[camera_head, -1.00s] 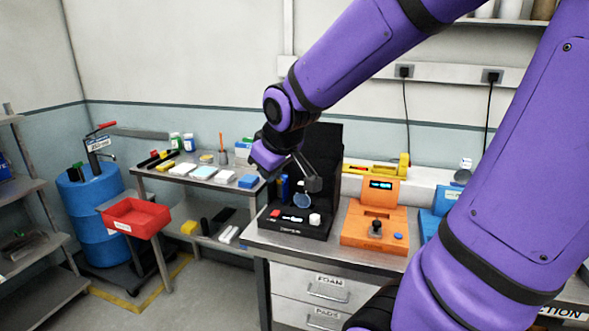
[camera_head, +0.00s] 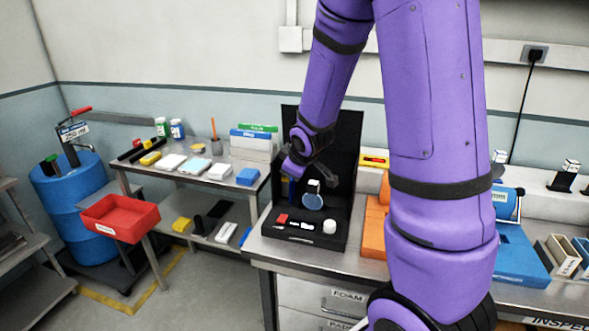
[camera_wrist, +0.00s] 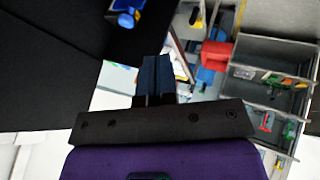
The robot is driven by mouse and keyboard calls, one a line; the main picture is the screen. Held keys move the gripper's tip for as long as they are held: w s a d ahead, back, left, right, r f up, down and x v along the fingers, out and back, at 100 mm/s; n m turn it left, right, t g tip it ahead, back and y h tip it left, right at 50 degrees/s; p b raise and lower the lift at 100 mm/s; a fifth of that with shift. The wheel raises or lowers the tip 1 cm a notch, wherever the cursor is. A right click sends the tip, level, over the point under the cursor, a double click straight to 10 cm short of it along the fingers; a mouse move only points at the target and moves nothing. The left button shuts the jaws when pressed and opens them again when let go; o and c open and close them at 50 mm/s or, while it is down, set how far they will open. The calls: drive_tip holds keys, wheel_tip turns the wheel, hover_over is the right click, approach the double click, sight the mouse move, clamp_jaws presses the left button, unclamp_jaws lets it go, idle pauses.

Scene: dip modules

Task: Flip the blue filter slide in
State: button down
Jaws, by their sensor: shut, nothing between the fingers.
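A black unit (camera_head: 274,240) with a tall black back panel stands on the bench. A round pale-blue disc (camera_head: 312,202) stands upright at it, with a small white piece just above; I take the disc to be the blue filter slide. A dark-blue upright part (camera_head: 291,190) is left of it. My gripper (camera_wrist: 154,62) is shut and empty, its fingers together in the wrist view. In the head view, it is near the back panel, above and behind the disc; its fingertips are hard to make out against the black. A blue part (camera_wrist: 127,18) shows beyond the fingers, apart from them.
The black unit's front has a red button (camera_head: 282,218) and a white knob (camera_head: 329,227). An orange device (camera_head: 374,225) is close on the right, partly behind my arm. A side table with small boxes and a red bin (camera_head: 120,217) are left.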

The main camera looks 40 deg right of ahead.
approach(292, 185)
drive_tip(key=a+f, duration=0.2)
drive_tip(key=a, duration=0.2)
drive_tip(key=shift+w+d+f, duration=0.15)
drive_tip(key=shift+w+d, duration=0.7)
drive_tip(key=shift+w, duration=0.1)
drive_tip(key=shift+w+d+f, duration=0.15)
drive_tip(key=shift+w+d, duration=0.65)
drive_tip(key=shift+w, duration=0.15)
drive_tip(key=shift+w+d, duration=0.9)
drive_tip(key=shift+d, duration=0.3)
drive_tip(key=shift+w+d+r, duration=0.1)
drive_tip(key=shift+w+d, duration=0.05)
drive_tip(key=shift+d, duration=0.05)
